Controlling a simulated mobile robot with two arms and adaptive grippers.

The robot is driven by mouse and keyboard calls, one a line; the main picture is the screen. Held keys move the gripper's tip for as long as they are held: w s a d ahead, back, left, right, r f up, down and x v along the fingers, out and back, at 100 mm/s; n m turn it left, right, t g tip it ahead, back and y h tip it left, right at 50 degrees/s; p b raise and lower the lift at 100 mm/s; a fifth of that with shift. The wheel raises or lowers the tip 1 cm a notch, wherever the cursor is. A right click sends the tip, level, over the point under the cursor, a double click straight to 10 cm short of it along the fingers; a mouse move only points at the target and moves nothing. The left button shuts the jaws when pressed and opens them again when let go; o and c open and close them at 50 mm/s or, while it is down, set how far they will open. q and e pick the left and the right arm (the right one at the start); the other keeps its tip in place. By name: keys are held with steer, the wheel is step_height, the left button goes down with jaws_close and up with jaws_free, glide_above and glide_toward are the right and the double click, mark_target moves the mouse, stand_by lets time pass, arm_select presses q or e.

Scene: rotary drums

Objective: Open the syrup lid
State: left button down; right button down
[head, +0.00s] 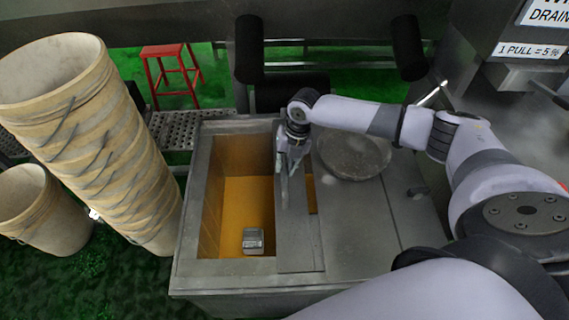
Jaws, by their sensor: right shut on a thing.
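The syrup tank (192,205) is a grey metal box with its left part uncovered, showing yellow-orange syrup (235,205) inside. The syrup lid (298,245) is a grey metal panel along the right side of this opening. A thin strip of yellow also shows at the lid's right edge. My right gripper (287,165) points down over the lid's upper part and is shut on the lid's handle (285,185); the fingers partly hide the grip. My left gripper is not in view.
A small metal block (253,239) sits in the opening. A round dark cover (353,155) lies on the tank's top, right of my gripper. A tall leaning stack of buckets (110,140) and a single bucket (38,210) stand left. A red stool (172,72) stands behind.

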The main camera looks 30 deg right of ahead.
mark_target(300, 179)
steer(key=d, duration=0.1)
steer(key=s+d, duration=0.1)
steer(key=d, duration=0.1)
steer(key=s+d+p, duration=0.1)
steer(key=shift+d, duration=0.15)
steer(key=c, duration=1.5)
jaws_free()
steer(key=shift+r, duration=0.1)
steer(key=r, duration=0.4)
steer(key=d+r, duration=0.1)
steer(key=r, duration=0.2)
steer(key=s+d+r, duration=0.1)
steer(key=r, duration=0.3)
steer(key=shift+r, duration=0.35)
